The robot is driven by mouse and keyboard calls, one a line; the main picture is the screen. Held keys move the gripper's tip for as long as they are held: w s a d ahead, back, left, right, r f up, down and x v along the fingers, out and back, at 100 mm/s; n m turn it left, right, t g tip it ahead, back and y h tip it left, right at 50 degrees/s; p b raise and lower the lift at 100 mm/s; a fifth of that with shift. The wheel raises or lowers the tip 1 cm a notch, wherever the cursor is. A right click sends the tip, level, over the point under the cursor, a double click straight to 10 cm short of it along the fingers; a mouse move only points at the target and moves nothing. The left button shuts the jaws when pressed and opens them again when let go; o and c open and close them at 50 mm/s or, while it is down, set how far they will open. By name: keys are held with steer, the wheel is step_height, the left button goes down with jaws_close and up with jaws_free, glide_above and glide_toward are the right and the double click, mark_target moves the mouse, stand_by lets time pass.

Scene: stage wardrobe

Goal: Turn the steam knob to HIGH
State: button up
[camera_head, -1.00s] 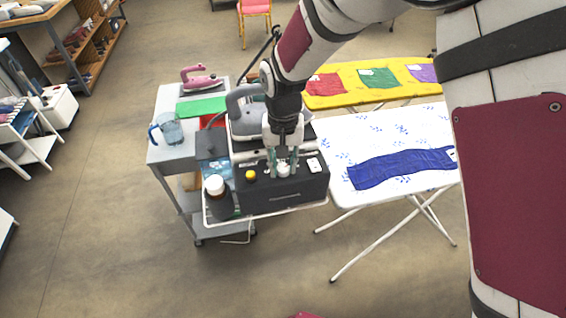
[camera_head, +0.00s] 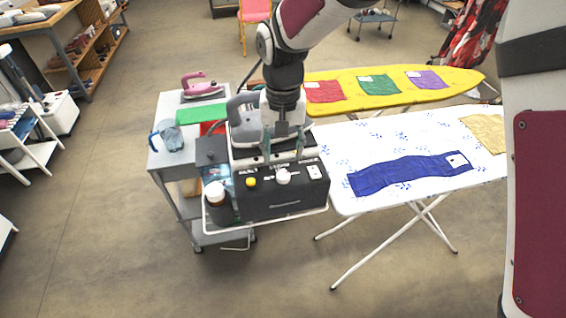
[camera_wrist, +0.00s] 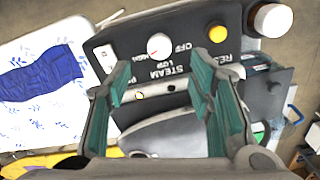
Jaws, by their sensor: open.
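The steam knob (camera_head: 283,177) is a round white dial on the front panel of the black steam station (camera_head: 300,195). In the wrist view the knob (camera_wrist: 159,46) shows a small red mark on its lower-left edge, roughly on the HIGH side. OFF and LOW are printed to its right and lower right; I cannot tell exactly which label the mark meets. My gripper (camera_head: 283,152) is open and empty, above and behind the knob, apart from it. In the wrist view its green-padded fingers (camera_wrist: 165,65) stand either side, and the knob is fully visible between and beyond them.
A yellow button (camera_head: 251,182) sits left of the knob. A dark bottle with a white cap (camera_head: 215,188) stands at the station's left. A grey iron (camera_head: 243,122) is behind my gripper. A white ironing board (camera_head: 400,135) stands close on the right. The floor in front is clear.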

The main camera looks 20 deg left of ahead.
steer(key=shift+r, duration=2.3)
steer(key=s+d+r+m+t, duration=0.1)
steer(key=s+d+r, duration=0.1)
steer(key=d+r, duration=0.65)
steer(key=s+d+r+m+t, duration=0.15)
steer(key=d+r, duration=0.25)
steer(key=d, duration=0.9)
steer(key=s+d+t+b, duration=0.1)
steer(key=s+d+t, duration=0.2)
steer(key=s+d, duration=0.9)
steer(key=shift+d+r+m, duration=0.3)
steer(key=shift+d+m, duration=0.05)
steer(key=shift+m, duration=0.1)
